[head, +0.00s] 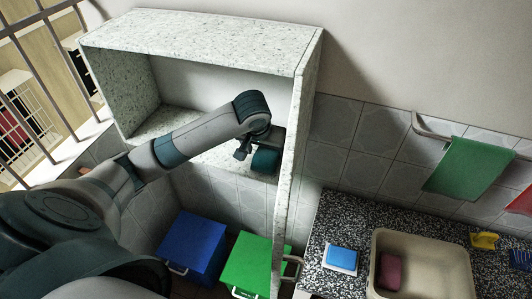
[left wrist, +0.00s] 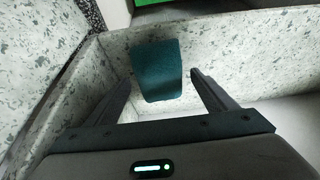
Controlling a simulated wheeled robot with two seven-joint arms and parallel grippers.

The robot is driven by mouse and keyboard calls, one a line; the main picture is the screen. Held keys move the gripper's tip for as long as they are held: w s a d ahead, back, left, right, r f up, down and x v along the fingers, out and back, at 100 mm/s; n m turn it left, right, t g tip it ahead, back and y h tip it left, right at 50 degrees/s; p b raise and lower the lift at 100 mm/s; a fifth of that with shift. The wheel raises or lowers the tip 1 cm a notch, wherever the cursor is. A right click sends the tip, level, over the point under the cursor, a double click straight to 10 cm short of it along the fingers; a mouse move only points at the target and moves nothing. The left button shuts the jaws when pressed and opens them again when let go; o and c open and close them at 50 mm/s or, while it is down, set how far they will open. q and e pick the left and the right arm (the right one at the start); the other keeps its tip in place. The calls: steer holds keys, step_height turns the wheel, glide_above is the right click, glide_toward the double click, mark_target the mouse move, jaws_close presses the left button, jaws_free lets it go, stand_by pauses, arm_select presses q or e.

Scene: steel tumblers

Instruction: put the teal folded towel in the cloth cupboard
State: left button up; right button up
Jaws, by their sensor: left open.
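The teal folded towel (head: 265,161) is inside the open cloth cupboard (head: 200,40), a pale speckled wall unit, on its bottom board near the right end. My left gripper (head: 244,151) reaches into the cupboard and is beside the towel, partly covering it. In the left wrist view the towel (left wrist: 157,68) lies on the speckled board, ahead of and between the two spread fingers. The left gripper is open, and I see no finger closed on the towel. My right gripper is not in view.
Below are a blue box (head: 192,243) and a green box (head: 253,262). A counter at right holds a sink (head: 420,240) and a blue sponge (head: 341,257). A green towel (head: 467,168) hangs above.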

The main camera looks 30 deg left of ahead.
arm_select(q)
steer(key=shift+s+r, duration=0.1)
steer(key=shift+r, duration=0.3)
steer(key=b+v, duration=0.2)
steer(key=v, duration=0.3)
steer(key=shift+s+d+r, duration=0.15)
steer(key=shift+s+r, duration=0.05)
steer(key=shift+r, duration=0.15)
steer(key=shift+v, duration=2.5)
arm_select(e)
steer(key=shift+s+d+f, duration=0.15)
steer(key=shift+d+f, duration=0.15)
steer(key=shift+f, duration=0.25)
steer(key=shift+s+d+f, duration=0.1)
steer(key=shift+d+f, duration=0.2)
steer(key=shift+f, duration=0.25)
arm_select(q)
steer(key=shift+f, duration=0.1)
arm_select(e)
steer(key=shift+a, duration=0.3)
